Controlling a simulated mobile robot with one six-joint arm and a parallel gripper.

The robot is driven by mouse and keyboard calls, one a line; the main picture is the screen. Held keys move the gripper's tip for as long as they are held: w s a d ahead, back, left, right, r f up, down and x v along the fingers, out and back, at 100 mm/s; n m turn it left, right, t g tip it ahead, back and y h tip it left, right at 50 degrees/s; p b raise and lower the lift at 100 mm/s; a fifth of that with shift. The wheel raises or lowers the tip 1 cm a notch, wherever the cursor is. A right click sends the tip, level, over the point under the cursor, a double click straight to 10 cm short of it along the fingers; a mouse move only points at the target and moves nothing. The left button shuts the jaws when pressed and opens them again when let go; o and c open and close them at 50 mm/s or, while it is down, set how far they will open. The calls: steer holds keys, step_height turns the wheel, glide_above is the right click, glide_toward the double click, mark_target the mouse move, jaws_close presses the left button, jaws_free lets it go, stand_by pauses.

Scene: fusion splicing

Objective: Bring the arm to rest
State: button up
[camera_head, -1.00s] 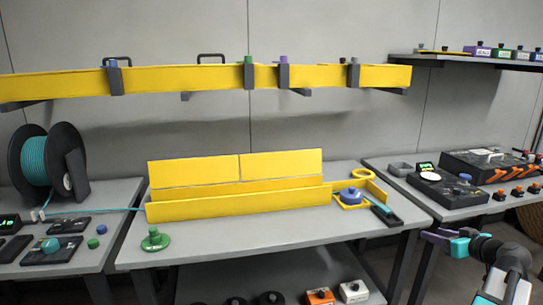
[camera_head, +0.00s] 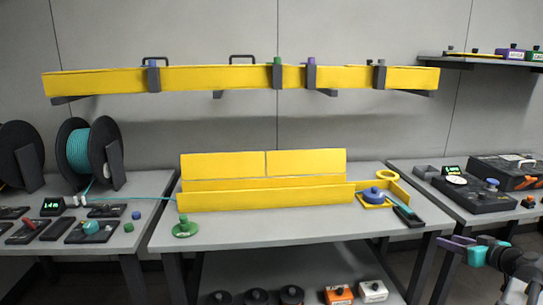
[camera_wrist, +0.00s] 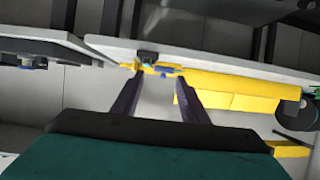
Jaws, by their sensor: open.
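My gripper (camera_head: 458,243) is at the lower right in the head view, beside the right front of the middle table (camera_head: 250,237). It is open and apart from everything. In the wrist view my two dark fingers (camera_wrist: 160,98) are spread with nothing between them. Past their tips, the wrist view shows the yellow fixture (camera_wrist: 235,92) on the table edge, with a small blue and yellow part between the tips in the picture but farther off. My arm's dark and teal links show at the lower right corner of the head view.
A yellow trough (camera_head: 265,197) and a green knob piece (camera_head: 185,227) stand on the middle table. A teal cable reel (camera_head: 90,148) is on the left table. The right table (camera_head: 470,207) holds dark devices. A yellow beam (camera_head: 240,77) spans the wall. Dark floor lies between the tables.

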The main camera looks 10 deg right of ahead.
steer(key=w+a+f+n+g+y+p, duration=0.1)
steer(key=w+a+f+y, duration=0.1)
steer(key=w+a+f, duration=0.45)
steer(key=w+a+f+n+g+y+p, duration=0.1)
steer(key=a+f, duration=0.2)
steer(key=a, duration=0.6)
steer(key=w+a+f+n+g+y+p, duration=0.1)
steer(key=w+a+f+y, duration=0.1)
steer(key=w+a+f, duration=0.4)
steer(key=s+a+f+n+g+y+p, duration=0.1)
steer(key=s+a+f+g, duration=0.2)
steer(key=a+f, duration=0.6)
steer(key=s+a+f+n+g+y+p, duration=0.1)
steer(key=s+a+f+g, duration=0.15)
steer(key=a+f, duration=0.75)
steer(key=s+a+f+g+h+p, duration=0.1)
steer(key=s+a+f+g, duration=0.3)
steer(key=s+a, duration=0.55)
steer(key=s+a+f+g+h+p, duration=0.1)
steer(key=s+a+f+g, duration=0.2)
steer(key=s+a+f, duration=0.5)
steer(key=s+f+g+h, duration=0.2)
steer(key=s+g+h, duration=0.1)
steer(key=s, duration=1.2)
steer(key=s+d+m+h, duration=0.1)
steer(key=s+d+m, duration=0.1)
steer(key=d+m, duration=0.2)
steer(key=d, duration=0.2)
steer(key=shift+d+m+h+p, duration=0.35)
steer(key=shift+m+h, duration=0.05)
